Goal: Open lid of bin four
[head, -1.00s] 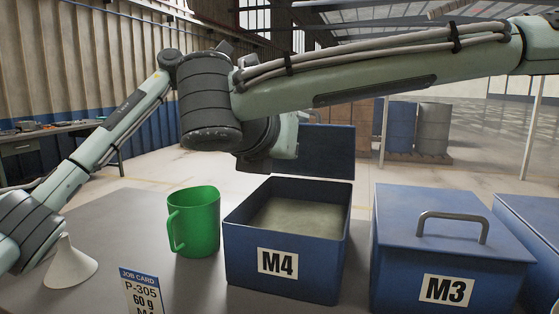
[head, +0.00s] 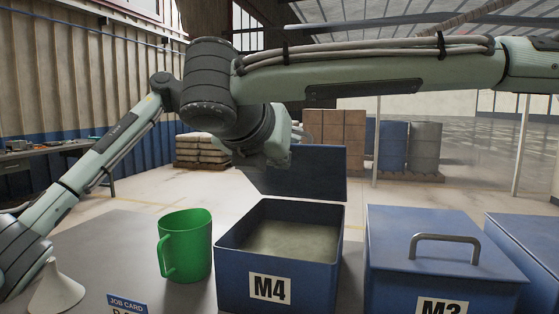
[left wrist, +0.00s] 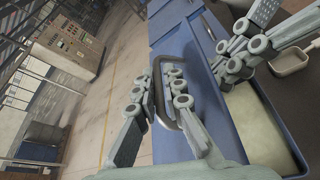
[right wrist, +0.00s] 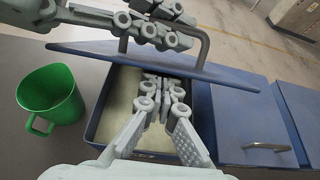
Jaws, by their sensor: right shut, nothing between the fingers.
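Bin four is the blue box labelled M4 (head: 225,268), standing open with pale grey-green material (head: 290,240) inside. Its blue lid (head: 325,172) is raised behind the opening in the head view. In the right wrist view the lid (right wrist: 95,53) appears nearly edge-on above the bin. My left gripper (left wrist: 160,80) is closed around the lid's dark handle (left wrist: 192,130). My right gripper (right wrist: 163,82) is shut and empty, in front of the lid and above the open bin. In the head view, arm links hide most of both grippers.
A green mug (head: 198,248) stands left of the bin, with a white funnel (head: 55,290) and a job card (head: 127,304) further left. A closed bin M3 (head: 390,255) with a metal handle stands close on the right. Bare table lies behind the mug.

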